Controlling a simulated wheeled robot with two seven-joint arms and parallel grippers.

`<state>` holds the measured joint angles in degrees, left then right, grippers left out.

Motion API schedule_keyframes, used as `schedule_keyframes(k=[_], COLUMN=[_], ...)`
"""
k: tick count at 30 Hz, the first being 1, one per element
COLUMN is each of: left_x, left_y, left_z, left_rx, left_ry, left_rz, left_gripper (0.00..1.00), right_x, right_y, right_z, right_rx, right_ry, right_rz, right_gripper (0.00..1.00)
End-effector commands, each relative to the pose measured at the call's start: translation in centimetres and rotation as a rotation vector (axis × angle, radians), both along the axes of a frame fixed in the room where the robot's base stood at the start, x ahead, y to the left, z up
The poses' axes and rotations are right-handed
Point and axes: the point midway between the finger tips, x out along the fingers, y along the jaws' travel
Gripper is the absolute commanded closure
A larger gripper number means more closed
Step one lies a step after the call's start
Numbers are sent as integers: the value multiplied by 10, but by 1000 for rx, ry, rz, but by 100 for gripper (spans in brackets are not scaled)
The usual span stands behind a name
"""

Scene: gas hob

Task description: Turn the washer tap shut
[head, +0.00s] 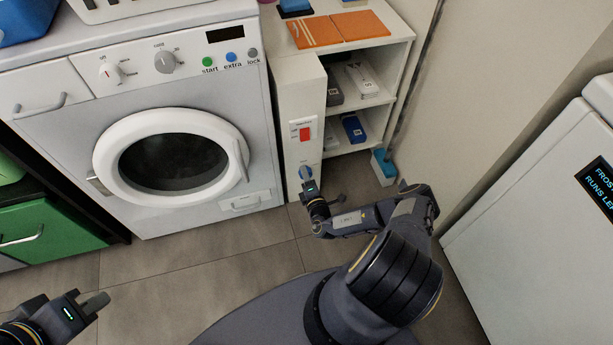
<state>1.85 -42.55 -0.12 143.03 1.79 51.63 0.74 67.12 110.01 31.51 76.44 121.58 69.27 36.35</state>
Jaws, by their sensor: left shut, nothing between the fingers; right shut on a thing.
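The washer tap (305,171) is a round blue knob low on the front of the narrow white column, just right of the washer. My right gripper (308,184) is at the tap, shut on it, and its fingers hide the lower part of the knob. The knob's exact turn angle is too small to read. My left gripper (97,302) is shut and empty over the floor at the lower left, well away from the tap.
The white washer (250,130) stands at the left with its round door closed. A red switch (304,133) sits above the tap on the white column. An open shelf (400,70) with boxes is right of it. A white appliance (520,210) stands far right. Floor before the washer is clear.

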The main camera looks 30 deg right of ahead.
Motion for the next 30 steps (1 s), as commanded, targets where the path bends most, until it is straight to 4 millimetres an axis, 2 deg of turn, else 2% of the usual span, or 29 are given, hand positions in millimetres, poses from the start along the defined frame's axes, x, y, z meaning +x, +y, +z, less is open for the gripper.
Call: schedule_keyframes(k=[11,12,17,25,30], left_x=[0,0,0,0,0], left_y=[0,0,0,0,0], left_z=[0,0,0,1,8], left_rx=[0,0,0,0,0], left_ry=[0,0,0,0,0], left_rz=[0,0,0,0,0], left_gripper=[100,100,100,100,100], right_x=[-1,-1,-1,-2,-20], right_y=[0,0,0,0,4], right_z=[-2,-2,-1,0,2], right_rx=[-6,-7,-6,-5,-4], right_ry=[5,6,5,2,5], right_rz=[0,0,0,0,-1], right_gripper=[80,55,36,36,36])
